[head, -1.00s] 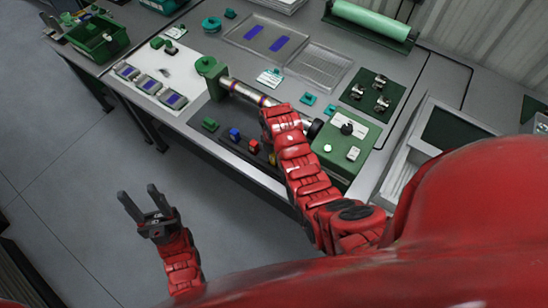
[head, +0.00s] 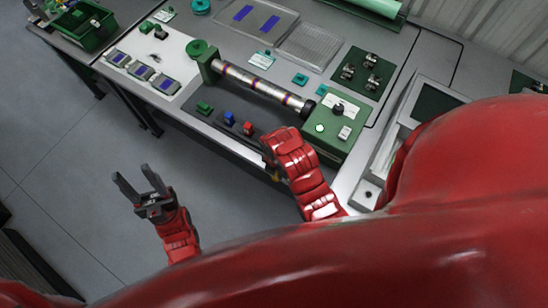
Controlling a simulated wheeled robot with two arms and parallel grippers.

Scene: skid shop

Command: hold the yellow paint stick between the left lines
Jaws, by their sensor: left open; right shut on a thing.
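A metal pipe (head: 268,89) with several coloured bands around it lies between a green end holder (head: 203,62) and a green box (head: 337,125) with knobs. My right gripper (head: 270,163) is at the bench's front edge, below the pipe and apart from it. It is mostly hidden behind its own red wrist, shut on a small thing. A bit of yellow (head: 281,177) shows beside it, likely the yellow paint stick. Green (head: 204,108), blue (head: 229,118) and red (head: 248,128) paint sticks stand in a row on a dark strip. My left gripper (head: 137,180) is open and empty over the floor.
A white board (head: 166,52) with several grey gauges is left of the pipe. A dark green mat (head: 362,75) with metal parts and clear trays (head: 312,52) lie behind it. A grey tray (head: 384,150) is at right. Floor is clear around my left gripper.

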